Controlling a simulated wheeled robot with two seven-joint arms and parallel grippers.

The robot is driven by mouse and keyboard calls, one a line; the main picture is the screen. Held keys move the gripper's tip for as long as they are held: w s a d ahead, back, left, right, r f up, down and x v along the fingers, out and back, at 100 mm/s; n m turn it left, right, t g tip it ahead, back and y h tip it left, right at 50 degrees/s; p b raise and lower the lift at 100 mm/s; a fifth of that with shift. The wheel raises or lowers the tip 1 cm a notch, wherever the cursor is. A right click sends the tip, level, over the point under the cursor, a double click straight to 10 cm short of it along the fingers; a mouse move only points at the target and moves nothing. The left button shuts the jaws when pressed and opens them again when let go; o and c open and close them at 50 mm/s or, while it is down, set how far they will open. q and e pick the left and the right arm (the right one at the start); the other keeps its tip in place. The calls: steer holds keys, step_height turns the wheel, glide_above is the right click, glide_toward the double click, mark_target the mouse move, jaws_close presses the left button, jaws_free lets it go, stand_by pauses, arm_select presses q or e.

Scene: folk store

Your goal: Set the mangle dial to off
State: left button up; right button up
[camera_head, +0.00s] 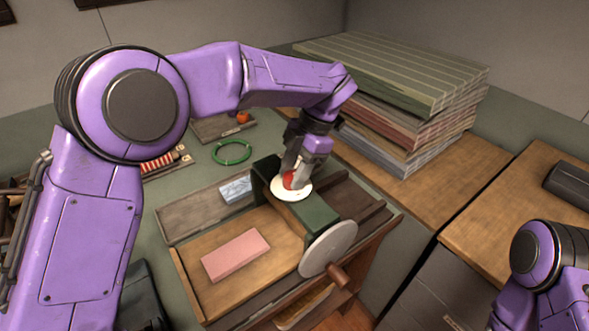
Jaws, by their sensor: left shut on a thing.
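The mangle (312,214) is a dark green box-shaped unit on a wooden bed, with a round grey hand wheel (328,249) at its front end. Its dial (294,193) is a white disc with a red knob (289,179) on the green top. My left gripper (291,178) reaches down from above and is shut on the red knob. The fingers hide part of the knob, and I cannot read the dial's setting. My right arm shows at the lower right edge; its gripper is out of the picture.
A pink block (236,255) lies on the mangle's wooden bed. A pale blue folded cloth (236,189) and a green ring (231,152) lie behind it. A tall stack of striped cloths (400,75) stands at the back right. A wooden cabinet top (510,205) is mostly clear at right.

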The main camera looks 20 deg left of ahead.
arm_select(q)
steer(key=shift+w+a+r+n+h, duration=0.1)
steer(key=shift+n+h, duration=0.2)
steer(key=shift+n, duration=0.5)
steer(key=shift+n+g+h, duration=0.3)
steer(key=shift+n+g, duration=0.1)
steer(key=shift+n, duration=0.6)
steer(key=n, duration=0.1)
steer(key=n+h+b, duration=0.1)
steer(key=n, duration=0.1)
steer(key=shift+a+f+n, duration=0.1)
steer(key=shift+f+n, duration=0.1)
steer(key=shift+n, duration=0.1)
steer(key=shift+n+h+b, duration=0.6)
steer(key=shift+n+b, duration=0.3)
steer(key=shift+b, duration=0.05)
steer(key=n+h+b, duration=0.1)
steer(key=n+b, duration=0.4)
steer(key=shift+a+f+h+b, duration=0.15)
steer(key=shift+a+h+b, duration=0.05)
steer(key=shift+h+b, duration=0.2)
steer(key=shift+r+n+h+b, duration=0.25)
steer(key=shift+n+h+b, duration=0.15)
steer(key=shift+n+b, duration=0.9)
steer(key=o, duration=1)
steer(key=shift+o, duration=0.2)
